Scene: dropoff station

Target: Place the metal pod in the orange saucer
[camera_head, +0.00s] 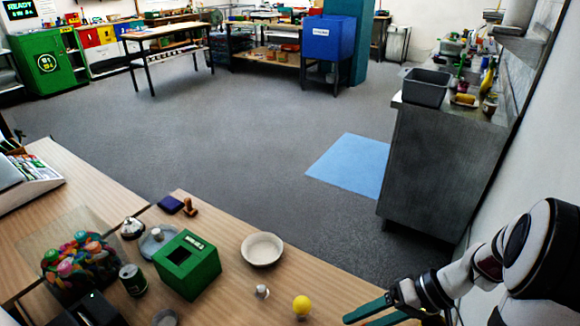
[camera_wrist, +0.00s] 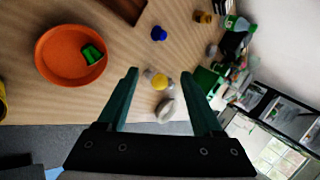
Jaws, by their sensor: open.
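The metal pod (camera_head: 262,291) is a small silvery piece on the wooden table, left of a yellow ball (camera_head: 301,306) in the head view. In the wrist view the pod (camera_wrist: 149,73) shows between my fingers, beside the yellow ball (camera_wrist: 159,82). The orange saucer (camera_wrist: 44,66) is at the upper left of the wrist view with a green object (camera_wrist: 92,54) in it. The saucer is not in the head view. My gripper (camera_wrist: 159,73) is open and empty, above the table; its green fingers (camera_head: 368,311) show at the head view's lower right.
A white bowl (camera_head: 263,262) and a green box (camera_head: 188,277) stand near the pod. A dark can (camera_head: 132,281) and a tub of colourful pieces (camera_head: 76,262) are further left. A blue piece (camera_wrist: 159,34) lies on the table in the wrist view, right of the saucer.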

